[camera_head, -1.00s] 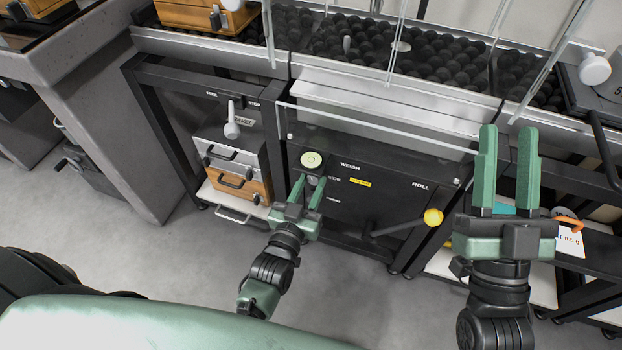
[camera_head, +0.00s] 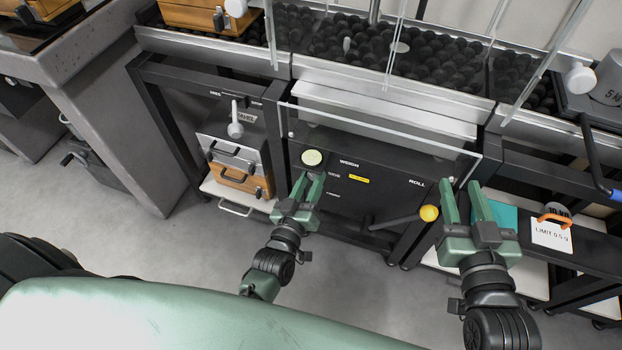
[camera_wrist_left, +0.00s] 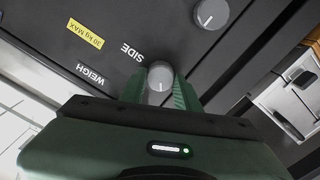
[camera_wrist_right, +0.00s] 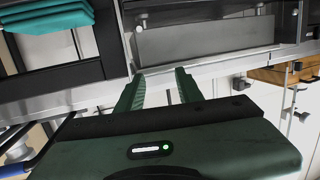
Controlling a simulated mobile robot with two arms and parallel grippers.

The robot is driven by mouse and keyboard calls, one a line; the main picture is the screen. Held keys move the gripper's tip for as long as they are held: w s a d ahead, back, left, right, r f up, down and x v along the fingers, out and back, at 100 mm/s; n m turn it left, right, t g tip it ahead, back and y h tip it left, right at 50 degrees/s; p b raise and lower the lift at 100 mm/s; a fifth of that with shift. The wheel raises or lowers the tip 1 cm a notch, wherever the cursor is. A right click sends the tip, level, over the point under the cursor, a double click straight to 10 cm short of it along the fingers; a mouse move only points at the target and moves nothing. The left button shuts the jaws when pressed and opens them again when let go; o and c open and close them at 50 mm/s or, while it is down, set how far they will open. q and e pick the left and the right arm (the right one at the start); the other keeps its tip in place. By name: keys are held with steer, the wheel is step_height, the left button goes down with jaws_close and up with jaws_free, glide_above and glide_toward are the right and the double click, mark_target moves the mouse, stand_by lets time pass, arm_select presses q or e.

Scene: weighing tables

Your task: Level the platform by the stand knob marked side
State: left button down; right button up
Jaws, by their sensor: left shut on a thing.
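The black weighing stand (camera_head: 375,205) carries the labels WEIGH, SIDE and ROLL on its panel. My left gripper (camera_head: 311,178) is at the panel, just below a round pale-green level (camera_head: 312,158). In the left wrist view, the grey knob (camera_wrist_left: 160,76) beside the word SIDE sits between the two fingers, which are shut on it. The bubble's exact place in the level is too small to tell. My right gripper (camera_head: 462,186) is open and empty, to the right of the stand; its parted fingers also show in the right wrist view (camera_wrist_right: 157,80).
A second grey knob (camera_wrist_left: 211,13) is near the SIDE knob. A lever with a yellow ball (camera_head: 429,213) sticks out at the stand's lower right. Wooden-fronted drawers (camera_head: 240,178) stand on the left. A LIMIT card (camera_head: 551,236) hangs at right.

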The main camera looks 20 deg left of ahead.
arm_select(q)
steer(key=c, duration=1)
jaws_free()
steer(key=shift+s, duration=0.1)
steer(key=shift+s, duration=0.35)
steer(key=s+p, duration=0.1)
steer(key=s, duration=0.6)
steer(key=shift+a+p, duration=0.15)
steer(key=shift+p, duration=0.25)
arm_select(e)
steer(key=s+d+f+g+h, duration=0.1)
steer(key=s+d+f+g, duration=0.1)
steer(key=s+f+g, duration=0.2)
step_height(320, 180, down, 4)
steer(key=shift+r+g, duration=0.2)
steer(key=shift+g, duration=0.2)
